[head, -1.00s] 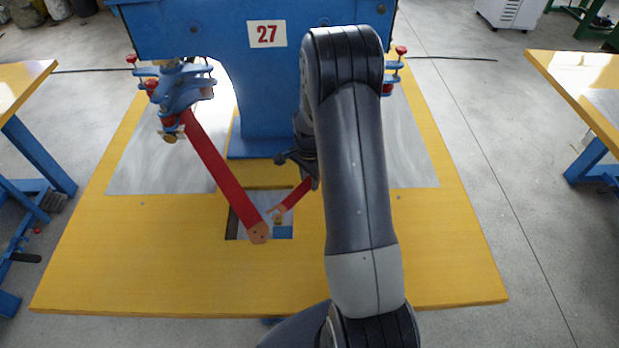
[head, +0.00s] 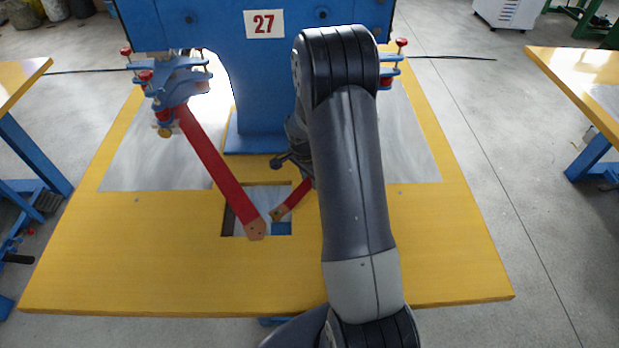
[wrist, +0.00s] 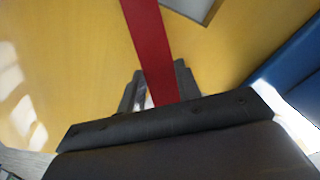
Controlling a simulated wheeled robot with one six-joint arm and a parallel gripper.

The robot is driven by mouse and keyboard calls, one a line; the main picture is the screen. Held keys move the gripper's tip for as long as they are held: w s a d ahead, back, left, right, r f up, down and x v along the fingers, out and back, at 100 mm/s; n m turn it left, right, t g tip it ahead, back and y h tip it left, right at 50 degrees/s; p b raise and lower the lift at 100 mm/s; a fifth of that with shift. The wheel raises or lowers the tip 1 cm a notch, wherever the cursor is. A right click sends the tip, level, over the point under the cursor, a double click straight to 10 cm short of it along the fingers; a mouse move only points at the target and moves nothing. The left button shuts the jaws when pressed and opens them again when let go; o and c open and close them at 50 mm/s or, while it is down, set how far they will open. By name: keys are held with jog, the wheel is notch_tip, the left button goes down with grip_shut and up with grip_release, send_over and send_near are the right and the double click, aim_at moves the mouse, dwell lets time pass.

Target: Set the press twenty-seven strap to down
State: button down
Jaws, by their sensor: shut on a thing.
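A long red strap (head: 215,160) slants from the blue clamp assembly at left to the opening in the yellow table, ending in an orange-brown tip. A second red strap (head: 294,197) slants up right from the opening and passes behind my arm. In the wrist view, a red strap (wrist: 148,45) runs between the fingers of my gripper (wrist: 158,92), which is shut on it. In the head view, my arm hides most of the gripper and the strap's upper part.
The yellow table (head: 120,265) has grey metal plates (head: 150,160) on it, at left and right. The table opening (head: 232,222) lies at the centre, with a small blue part (head: 282,229) inside. Other yellow tables stand at both sides, with floor between.

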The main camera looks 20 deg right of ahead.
jog(key=c, duration=1)
grip_release()
jog(key=shift+d+f, duration=0.1)
jog(key=shift+f, duration=0.05)
notch_tip(320, 180, up, 11)
jog(key=a, duration=0.1)
jog(key=shift+s+a+f+b, duration=0.15)
jog(key=shift+s+b, duration=0.05)
jog(key=shift+b, duration=0.15)
jog(key=f, duration=0.6)
jog(key=d+f, duration=0.1)
jog(key=f, duration=0.3)
jog(key=shift+w+d+p, duration=0.1)
jog(key=shift+w+p, duration=0.05)
jog(key=shift+p, duration=0.2)
jog(key=shift+f+p, duration=0.1)
jog(key=shift+p, duration=0.3)
jog(key=shift+r+y+p, duration=0.4)
jog(key=shift+r+p, duration=0.15)
jog(key=shift+p, duration=0.1)
jog(key=shift+f, duration=0.1)
